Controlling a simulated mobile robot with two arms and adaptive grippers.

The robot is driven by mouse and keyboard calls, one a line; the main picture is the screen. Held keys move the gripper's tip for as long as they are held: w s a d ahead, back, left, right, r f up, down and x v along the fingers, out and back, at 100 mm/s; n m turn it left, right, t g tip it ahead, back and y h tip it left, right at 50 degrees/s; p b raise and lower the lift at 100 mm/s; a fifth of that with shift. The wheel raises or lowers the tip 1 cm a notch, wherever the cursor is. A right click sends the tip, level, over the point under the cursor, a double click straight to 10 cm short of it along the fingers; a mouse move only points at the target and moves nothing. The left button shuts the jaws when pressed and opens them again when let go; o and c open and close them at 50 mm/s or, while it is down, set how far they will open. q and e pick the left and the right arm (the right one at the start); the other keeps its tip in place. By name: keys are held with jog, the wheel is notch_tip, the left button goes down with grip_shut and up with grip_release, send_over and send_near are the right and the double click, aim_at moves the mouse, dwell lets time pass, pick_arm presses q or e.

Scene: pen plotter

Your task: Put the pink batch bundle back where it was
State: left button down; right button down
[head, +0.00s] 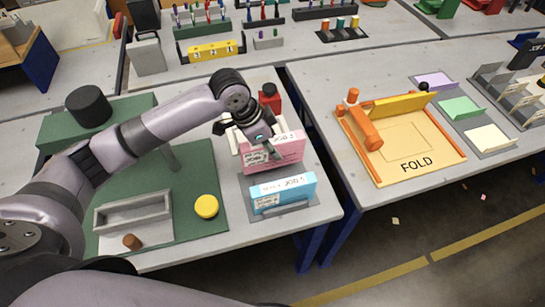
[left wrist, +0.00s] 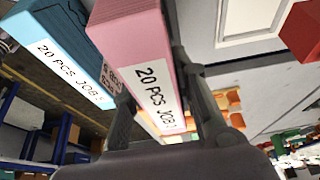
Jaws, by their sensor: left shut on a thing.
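The pink batch bundle (head: 279,158), a box shape with a white job label, is upright just behind the blue bundle (head: 285,193) near the front right of the left table. My left gripper (head: 262,143) reaches down on it from above and is shut on it. In the left wrist view the pink bundle (left wrist: 132,32) is between the fingers, its "20 PCS" label facing the camera. The blue bundle (left wrist: 62,45) is beside it, a narrow gap apart. I cannot tell whether the pink bundle's underside touches the surface. My right gripper is out of view.
The blue bundle stands in a grey holder (head: 297,209). A red object (head: 269,97) is behind the gripper. A green mat (head: 203,160) with a grey tray (head: 133,214) and yellow disc (head: 206,206) lies left. A folding board (head: 440,150) is on the right table, across a gap.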

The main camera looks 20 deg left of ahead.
aim_at(272, 158)
pick_arm(q)
jog(key=shift+f, duration=2.65)
jog(key=c, duration=1.3)
grip_release()
jog(key=shift+f, duration=0.1)
jog(key=shift+r, duration=0.3)
jog(key=v, duration=1.1)
jog(key=shift+s+a+r, duration=0.2)
jog(key=shift+r, duration=0.1)
